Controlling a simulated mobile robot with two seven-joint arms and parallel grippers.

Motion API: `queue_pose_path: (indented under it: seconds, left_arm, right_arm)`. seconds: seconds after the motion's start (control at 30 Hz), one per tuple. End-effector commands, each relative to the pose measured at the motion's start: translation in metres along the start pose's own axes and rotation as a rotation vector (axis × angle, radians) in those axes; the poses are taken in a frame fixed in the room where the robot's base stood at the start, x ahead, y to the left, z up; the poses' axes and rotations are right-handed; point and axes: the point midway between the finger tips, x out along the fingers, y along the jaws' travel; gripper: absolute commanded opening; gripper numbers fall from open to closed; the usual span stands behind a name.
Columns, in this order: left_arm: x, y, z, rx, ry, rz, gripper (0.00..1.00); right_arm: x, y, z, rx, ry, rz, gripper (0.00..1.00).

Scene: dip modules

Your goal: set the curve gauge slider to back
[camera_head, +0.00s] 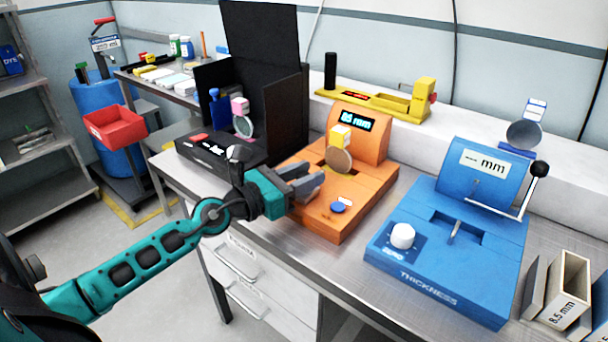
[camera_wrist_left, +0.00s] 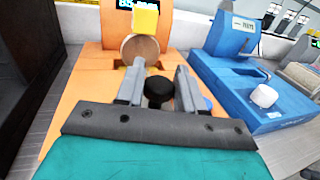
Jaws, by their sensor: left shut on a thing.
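The orange curve gauge (camera_head: 345,206) sits on the metal bench, with a lit display (camera_head: 353,118) reading in mm. A yellow block (camera_head: 340,138) and a round tan disc (camera_head: 339,161) stand at its middle, and they also show in the left wrist view. My left gripper (camera_head: 308,182) is low over the left side of the gauge. In the left wrist view its fingers are on both sides of a black slider knob (camera_wrist_left: 159,91), shut on it. In the head view the fingers hide the knob. A blue button (camera_head: 338,207) is on the gauge's front.
A blue thickness gauge (camera_head: 440,262) with a white knob stands to the right. A black box with tall dark panels (camera_head: 262,60) stands to the left. A yellow tool (camera_head: 375,98) lies on the ledge behind.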

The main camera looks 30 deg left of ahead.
Motion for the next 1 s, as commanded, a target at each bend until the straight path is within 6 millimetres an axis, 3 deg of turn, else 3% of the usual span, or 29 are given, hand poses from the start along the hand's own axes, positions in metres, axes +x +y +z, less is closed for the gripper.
queue_pose_path:
  seconds: [0.27,0.3,0.5,0.8,1.0]
  left_arm:
    - [-0.001,-0.002,-0.002,-0.003,0.006,-0.005,0.0]
    - [-0.001,-0.002,-0.002,-0.003,0.006,-0.005,0.39]
    - [-0.001,-0.002,-0.002,-0.002,0.005,-0.004,0.57]
    - [-0.003,-0.001,-0.002,-0.002,0.004,-0.003,0.57]
    - [-0.021,-0.001,-0.005,-0.002,0.006,-0.002,0.57]
  right_arm:
    - [0.0,0.0,0.0,0.0,0.0,0.001,0.0]
    - [0.0,0.0,0.0,0.0,0.001,0.001,0.0]
    - [0.001,0.001,-0.002,-0.001,0.005,0.001,0.0]
    - [0.002,0.001,-0.002,-0.001,0.006,0.002,0.0]
    - [0.007,0.001,0.005,-0.001,0.006,0.002,0.0]
